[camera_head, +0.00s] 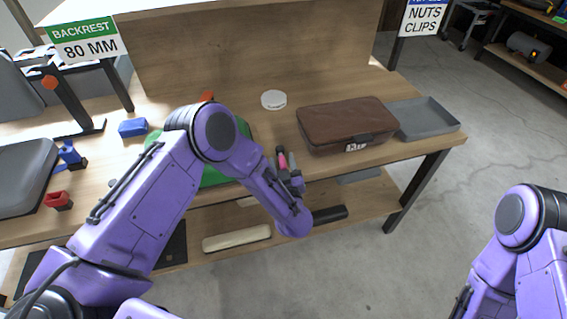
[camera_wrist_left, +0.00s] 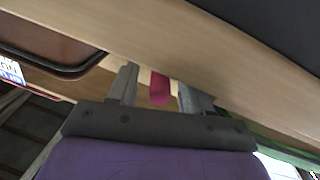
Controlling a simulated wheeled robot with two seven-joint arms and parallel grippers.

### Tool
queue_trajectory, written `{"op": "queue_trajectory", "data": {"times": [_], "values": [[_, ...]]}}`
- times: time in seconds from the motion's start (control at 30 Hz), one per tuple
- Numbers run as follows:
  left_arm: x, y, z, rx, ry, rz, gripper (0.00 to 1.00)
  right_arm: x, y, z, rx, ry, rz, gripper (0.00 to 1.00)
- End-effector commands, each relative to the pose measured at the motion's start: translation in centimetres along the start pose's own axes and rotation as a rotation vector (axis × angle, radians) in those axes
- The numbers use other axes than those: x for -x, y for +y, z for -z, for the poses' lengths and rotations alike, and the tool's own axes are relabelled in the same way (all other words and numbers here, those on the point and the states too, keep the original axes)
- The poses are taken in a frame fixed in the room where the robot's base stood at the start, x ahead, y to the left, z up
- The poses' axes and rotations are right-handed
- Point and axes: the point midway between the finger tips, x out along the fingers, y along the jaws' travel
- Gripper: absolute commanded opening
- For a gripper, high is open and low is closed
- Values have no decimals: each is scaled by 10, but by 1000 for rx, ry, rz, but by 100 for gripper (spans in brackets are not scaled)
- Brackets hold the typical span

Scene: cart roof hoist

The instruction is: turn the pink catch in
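The pink catch (camera_head: 282,161) shows as a small pink piece at the front edge of the bench, partly hidden by my left gripper (camera_head: 290,168). In the left wrist view the pink catch (camera_wrist_left: 160,88) stands between the two grey fingers of my left gripper (camera_wrist_left: 159,92), with a gap on each side. The fingers are apart and do not appear to touch it. My right arm is at the lower right of the head view; its gripper does not show.
A brown case (camera_head: 345,122) and a grey tray (camera_head: 428,117) stand right of the left gripper on the wooden bench. A green object (camera_head: 213,177) is partly behind my left arm. A white disc (camera_head: 273,99) lies further back. A lower shelf (camera_head: 366,200) runs beneath.

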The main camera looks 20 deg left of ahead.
Motion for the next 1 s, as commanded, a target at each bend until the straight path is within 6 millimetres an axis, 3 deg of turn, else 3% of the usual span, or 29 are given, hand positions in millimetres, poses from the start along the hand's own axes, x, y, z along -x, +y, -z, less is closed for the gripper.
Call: {"op": "queue_trajectory", "data": {"times": [0.3, 0.7, 0.83, 1.0], "values": [[5, 1, -1, 0, -1, -2, 48, -2, 0, -1, 0, 0, 0, 0], [90, 1, -2, -2, 0, -5, 48, -18, -2, -8, 0, 0, 0, 0], [103, 0, -1, -1, 0, -2, 48, -20, -2, -8, 0, 0, 0, 0], [105, 0, 0, 0, 0, 1, 48, -19, -2, -8, 0, 0, 0, 0]]}}
